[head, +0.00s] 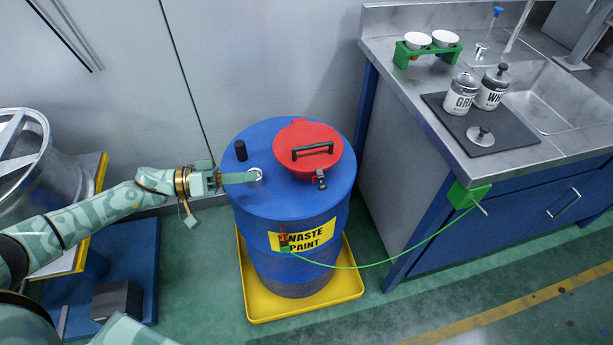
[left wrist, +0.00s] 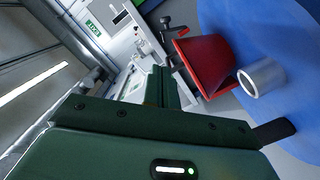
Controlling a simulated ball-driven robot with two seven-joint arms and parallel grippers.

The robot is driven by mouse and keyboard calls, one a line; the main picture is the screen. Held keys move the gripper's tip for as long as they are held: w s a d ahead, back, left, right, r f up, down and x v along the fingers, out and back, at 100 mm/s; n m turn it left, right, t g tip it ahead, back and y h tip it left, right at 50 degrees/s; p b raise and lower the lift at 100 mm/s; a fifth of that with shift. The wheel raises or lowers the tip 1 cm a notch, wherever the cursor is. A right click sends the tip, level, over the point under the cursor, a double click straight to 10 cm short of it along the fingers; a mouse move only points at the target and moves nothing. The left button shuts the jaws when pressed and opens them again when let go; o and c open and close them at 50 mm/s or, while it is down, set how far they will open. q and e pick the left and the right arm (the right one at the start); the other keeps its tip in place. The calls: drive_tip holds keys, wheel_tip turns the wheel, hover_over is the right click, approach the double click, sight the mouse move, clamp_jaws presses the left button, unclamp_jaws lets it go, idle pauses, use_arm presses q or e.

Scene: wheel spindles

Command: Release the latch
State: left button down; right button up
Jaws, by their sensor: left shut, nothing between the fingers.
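A blue drum (head: 290,215) with a yellow "WASTE PAINT" label has a round red lid (head: 300,140) with a black handle on top. A small dark latch (head: 320,180) sits at the lid's front edge. My left gripper (head: 254,177) is shut and empty, over the drum top left of the lid and close to a silver ring-shaped fitting (head: 258,171); I cannot tell whether they touch. In the left wrist view the shut fingers (left wrist: 160,87) lie left of the red lid (left wrist: 207,62) and the silver fitting (left wrist: 265,77). My right gripper is not in view.
A black cap (head: 240,150) stands up on the drum top. The drum stands in a yellow tray (head: 305,306). A green cable (head: 400,255) runs from the drum to a green block (head: 466,196) on the steel sink bench (head: 400,70). Paint cans stand on the bench.

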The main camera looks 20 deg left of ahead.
use_arm(q)
drive_tip(key=b, duration=0.2)
approach(321, 181)
drive_tip(key=w+d+r, duration=0.2)
drive_tip(key=w, duration=0.1)
drive_tip(key=d+f, duration=0.1)
drive_tip(key=d+f+b, duration=0.1)
drive_tip(key=shift+d+f, duration=0.15)
drive_tip(key=shift+d, duration=0.1)
drive_tip(key=shift+d+f, duration=0.15)
drive_tip(key=shift+d, duration=0.2)
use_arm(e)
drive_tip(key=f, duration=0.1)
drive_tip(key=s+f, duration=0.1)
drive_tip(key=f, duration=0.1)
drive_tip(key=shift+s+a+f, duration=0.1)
use_arm(q)
drive_tip(key=shift+s, duration=0.1)
drive_tip(key=shift+d+m, duration=0.1)
drive_tip(key=shift+m, duration=0.2)
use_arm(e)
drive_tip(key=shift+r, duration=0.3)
